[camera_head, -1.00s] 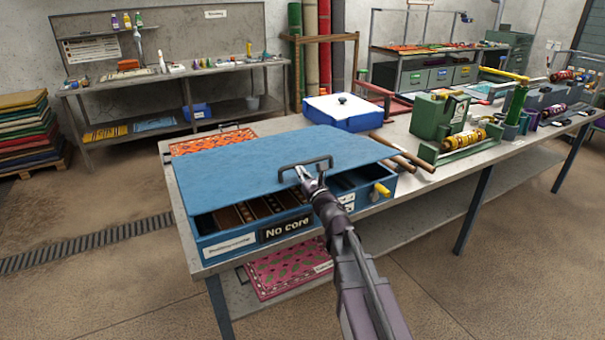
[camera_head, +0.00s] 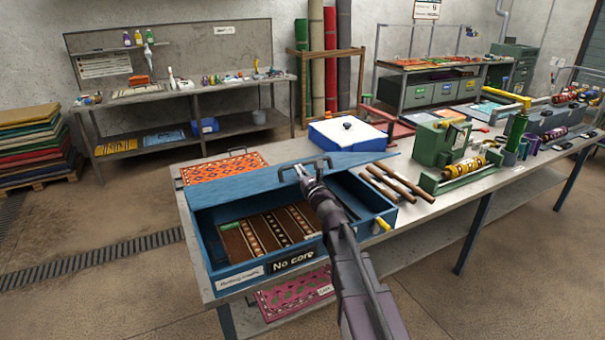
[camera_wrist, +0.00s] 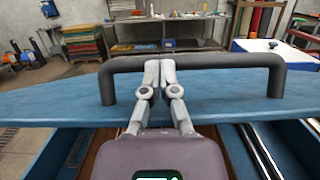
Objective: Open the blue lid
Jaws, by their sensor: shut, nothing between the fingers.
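The blue lid (camera_head: 245,181) of a blue box (camera_head: 205,251) is tilted up, its near edge raised well above the box. The lid also shows in the wrist view (camera_wrist: 225,98). Its dark bar handle (camera_head: 287,172) shows in the wrist view (camera_wrist: 195,63) spanning in front of my gripper. My gripper (camera_head: 311,181) is shut, with its fingertips (camera_wrist: 158,65) together under and against the handle bar; nothing shows between them. Inside the box lies a patterned brown rug (camera_head: 265,235). A yellow knob (camera_head: 380,225) sits at the box's right end, and a "No core" label is on its front.
The box stands on a long grey table (camera_head: 455,205). A white and blue box (camera_head: 347,133) stands behind it, and an orange patterned mat (camera_head: 225,167) lies at the back left. Brown rods (camera_head: 385,183) and a green machine (camera_head: 440,142) are to the right.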

